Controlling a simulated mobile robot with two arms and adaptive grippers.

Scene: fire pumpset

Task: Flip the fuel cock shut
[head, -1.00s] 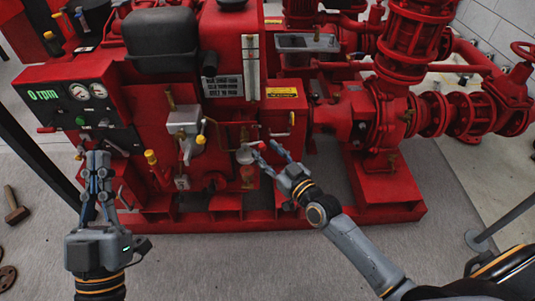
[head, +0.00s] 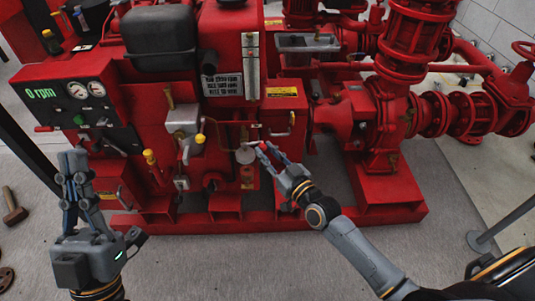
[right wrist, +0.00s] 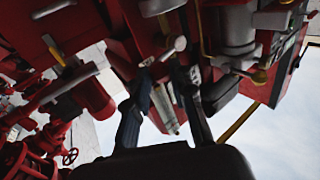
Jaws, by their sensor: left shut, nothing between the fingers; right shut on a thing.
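The fuel cock (head: 260,144) is a small fitting with a reddish lever end on the front of the red engine housing, above the clear filter bowl (head: 246,156). My right gripper (head: 267,148) reaches it from the lower right, its fingertips close together on the lever end. The fingers hide part of the lever, so its exact angle is hard to tell. In the right wrist view the fingers (right wrist: 164,76) point up at the dark underside of the machine, and the contact is unclear. My left gripper (head: 73,160) is shut and empty, in front of the gauge panel.
The gauge panel (head: 80,104) reads 0 rpm at the left. A yellow-capped fitting (head: 149,157) and a grey box (head: 183,121) stand out left of the cock. The red pump (head: 372,125) is to the right. A mallet (head: 13,207) lies on the floor.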

